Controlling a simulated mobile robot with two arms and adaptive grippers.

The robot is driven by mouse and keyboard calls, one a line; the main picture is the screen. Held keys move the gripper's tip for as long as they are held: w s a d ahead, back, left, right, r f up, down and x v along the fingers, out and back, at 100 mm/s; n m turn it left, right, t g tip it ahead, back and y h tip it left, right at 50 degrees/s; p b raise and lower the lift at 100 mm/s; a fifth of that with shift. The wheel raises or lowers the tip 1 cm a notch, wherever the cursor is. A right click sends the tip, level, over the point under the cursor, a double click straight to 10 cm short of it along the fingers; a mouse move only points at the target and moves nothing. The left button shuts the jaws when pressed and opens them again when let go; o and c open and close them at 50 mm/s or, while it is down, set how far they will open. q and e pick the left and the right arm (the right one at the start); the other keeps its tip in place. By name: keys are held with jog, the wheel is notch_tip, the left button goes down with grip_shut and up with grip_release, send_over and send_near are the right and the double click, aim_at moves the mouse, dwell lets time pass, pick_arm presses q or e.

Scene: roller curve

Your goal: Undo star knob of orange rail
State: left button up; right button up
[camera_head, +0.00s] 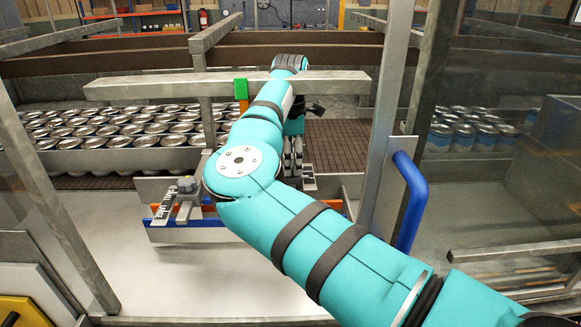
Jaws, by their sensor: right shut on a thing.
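The orange rail (333,205) runs across behind my right arm, with a blue strip below it; its middle is hidden by the arm. A grey star knob (187,185) sits on a bracket with a black-and-white scale at the rail's left part. My right gripper (293,172) points down at the rail's right part, beside a second scale (309,178). It is shut, apparently on the star knob there, which the fingers and arm hide. My left gripper is not in view.
Rows of cans (110,128) stand on the conveyor behind the rail, and blue-banded cans (465,132) at right. A grey beam (150,86) crosses above. A door with a blue handle (410,200) stands close to my right arm. The pale floor panel is clear.

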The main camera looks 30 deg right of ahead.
jog(key=n, duration=0.1)
jog(key=n+b, duration=0.1)
jog(key=n, duration=0.1)
jog(key=n+b, duration=0.1)
jog(key=shift+f+n, duration=0.3)
jog(key=shift+n, duration=0.1)
jog(key=n+b, duration=0.1)
jog(key=n, duration=0.3)
jog(key=shift+s+a+b, duration=0.1)
jog(key=shift+b, duration=0.25)
jog(key=n+b, duration=0.1)
jog(key=n, duration=0.4)
jog(key=shift+f, duration=0.1)
jog(key=shift+s+n+b, duration=0.1)
jog(key=shift+n+b, duration=0.75)
jog(key=shift+n, duration=1.35)
jog(key=o, duration=1.2)
jog(key=shift+r, duration=0.2)
jog(key=shift+r, duration=0.1)
